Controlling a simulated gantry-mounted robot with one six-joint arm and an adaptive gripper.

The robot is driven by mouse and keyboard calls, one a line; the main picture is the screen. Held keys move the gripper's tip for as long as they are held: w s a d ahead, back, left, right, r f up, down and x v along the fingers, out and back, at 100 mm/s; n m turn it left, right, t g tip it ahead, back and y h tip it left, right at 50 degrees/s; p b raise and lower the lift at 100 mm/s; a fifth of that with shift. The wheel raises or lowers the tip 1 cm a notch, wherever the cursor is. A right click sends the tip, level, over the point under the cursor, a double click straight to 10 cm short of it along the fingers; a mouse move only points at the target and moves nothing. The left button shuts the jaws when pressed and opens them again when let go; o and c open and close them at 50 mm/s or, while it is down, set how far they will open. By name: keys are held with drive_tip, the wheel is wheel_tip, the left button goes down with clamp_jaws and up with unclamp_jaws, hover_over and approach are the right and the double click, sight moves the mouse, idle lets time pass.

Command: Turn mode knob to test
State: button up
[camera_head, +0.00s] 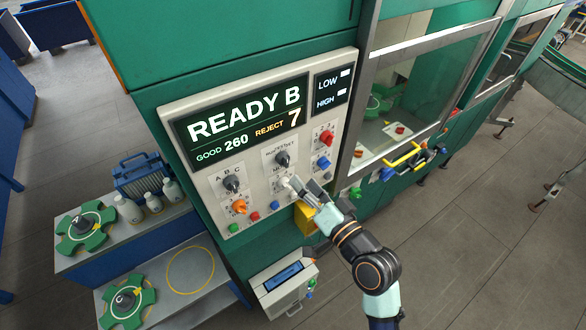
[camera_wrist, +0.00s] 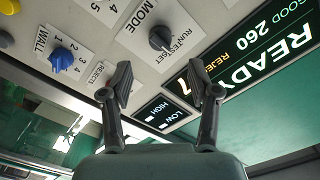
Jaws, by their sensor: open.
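The mode knob (camera_head: 283,159) is a black rotary knob on the light grey control panel, below the display. In the wrist view, the mode knob (camera_wrist: 161,38) has the words RUN, TEST and SET around one side and MODE on the other. I cannot clearly tell which word its pointer faces. My gripper (camera_head: 300,186) is in front of the panel, below and right of the knob in the head view. In the wrist view, my gripper (camera_wrist: 158,80) has its fingers spread and empty, with the knob beyond the fingertips and apart from them.
Beside the mode knob are a blue WALL knob (camera_wrist: 63,59), a red knob (camera_head: 327,138), a black A-B-C knob (camera_head: 232,183) and an orange knob (camera_head: 240,207). The display (camera_head: 243,122) reads READY B. A glazed door (camera_head: 425,85) with a yellow handle stands to the right.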

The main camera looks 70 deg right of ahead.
drive_tip(key=v, duration=0.4)
idle(0.5)
drive_tip(key=w+a+r+n+y+p, duration=0.1)
drive_tip(key=w+a+n+y, duration=0.55)
drive_tip(key=a, duration=0.65)
drive_tip(key=w+a+r+n+y, duration=0.1)
drive_tip(key=w+a+n+y, duration=0.2)
drive_tip(key=w+a+n, duration=0.65)
drive_tip(key=a+g+y, duration=0.1)
drive_tip(key=a, duration=1.2)
drive_tip(key=shift+r+g+p, duration=0.25)
drive_tip(key=shift+g+p, duration=0.05)
drive_tip(key=shift+g, duration=0.1)
